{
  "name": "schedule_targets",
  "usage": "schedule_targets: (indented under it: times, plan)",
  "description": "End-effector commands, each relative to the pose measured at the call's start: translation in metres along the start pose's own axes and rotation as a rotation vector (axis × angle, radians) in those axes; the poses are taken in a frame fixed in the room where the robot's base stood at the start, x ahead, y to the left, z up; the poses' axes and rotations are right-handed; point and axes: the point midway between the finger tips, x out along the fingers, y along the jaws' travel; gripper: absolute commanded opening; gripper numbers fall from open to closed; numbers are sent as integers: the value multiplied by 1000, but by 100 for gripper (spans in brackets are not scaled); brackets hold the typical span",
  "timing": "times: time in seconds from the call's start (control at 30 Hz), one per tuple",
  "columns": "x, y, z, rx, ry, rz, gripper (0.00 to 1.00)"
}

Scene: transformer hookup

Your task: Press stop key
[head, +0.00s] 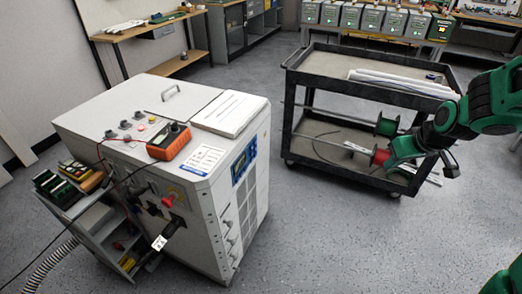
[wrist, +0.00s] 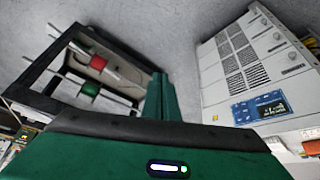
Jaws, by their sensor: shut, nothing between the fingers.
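A white cabinet (head: 235,215) stands at the left in the head view. A blue panel with a small dark screen (head: 243,162) is on its right side and also shows in the wrist view (wrist: 260,108). Several small knobs or buttons (head: 125,125) sit on its top, and a red knob (head: 168,201) is on its front. I cannot tell which one is the stop key; no label is readable. My gripper (wrist: 160,90) is shut and empty. In the head view my green arm is at the right, in front of the cart and well apart from the cabinet.
A black two-shelf cart (head: 330,63) with green and red spools stands behind my arm. An orange meter (head: 169,141) and a white stack (head: 229,113) lie on the cabinet. Floor (head: 330,235) between cabinet and arm is clear. A workbench (head: 130,33) stands at the back left.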

Motion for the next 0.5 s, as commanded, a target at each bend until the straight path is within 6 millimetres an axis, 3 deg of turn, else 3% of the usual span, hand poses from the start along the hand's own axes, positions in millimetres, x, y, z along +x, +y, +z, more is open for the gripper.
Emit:
schedule_targets:
  times: [0.03, 0.2, 0.5]
  plan:
    - [21, -14, -16, -58, 37, -17, 0]
    - [77, -63, -67, -228, 203, -60, 0]
    - [157, -161, -121, -444, 498, -96, 0]
